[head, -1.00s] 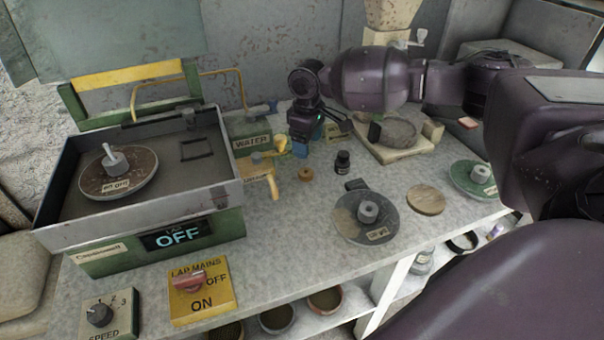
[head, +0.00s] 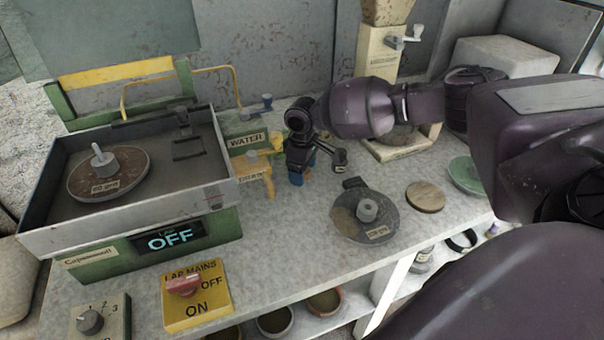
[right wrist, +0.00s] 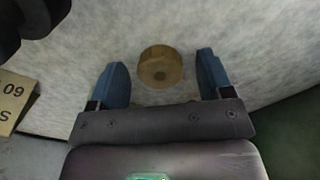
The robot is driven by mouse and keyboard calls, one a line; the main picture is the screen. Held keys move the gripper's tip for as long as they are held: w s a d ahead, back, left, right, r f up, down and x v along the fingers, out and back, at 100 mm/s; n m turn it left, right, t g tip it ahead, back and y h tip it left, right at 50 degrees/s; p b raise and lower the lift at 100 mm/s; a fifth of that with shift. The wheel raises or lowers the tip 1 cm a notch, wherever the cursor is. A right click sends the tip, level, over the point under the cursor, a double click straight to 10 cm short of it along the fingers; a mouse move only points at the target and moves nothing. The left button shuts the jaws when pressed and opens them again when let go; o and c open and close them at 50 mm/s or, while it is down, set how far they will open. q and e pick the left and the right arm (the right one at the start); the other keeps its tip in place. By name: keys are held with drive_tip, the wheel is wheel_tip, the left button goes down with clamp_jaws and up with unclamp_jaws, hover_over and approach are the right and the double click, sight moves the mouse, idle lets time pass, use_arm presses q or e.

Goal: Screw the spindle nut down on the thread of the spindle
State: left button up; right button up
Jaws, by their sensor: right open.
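In the right wrist view the open fingers (right wrist: 161,75) stand on either side of the nut, with gaps. In the head view the gripper mostly hides the nut. The spindle (head: 97,150) stands up as a pale tip above the grey hub of the brown grit disc (head: 125,177) in the lap tray. Its thread is too small to make out. My left gripper is out of view.
The lap's grey tray wall (head: 130,226) stands left of my gripper. A yellow stand (head: 255,172) is close at its left, a small black bottle (head: 340,157) at its right. A grey disc (head: 365,217) and a brown disc (head: 425,197) lie further right.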

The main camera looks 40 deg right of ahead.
drive_tip(key=shift+r, duration=0.1)
drive_tip(key=c, duration=1.1)
drive_tip(key=shift+r, duration=0.1)
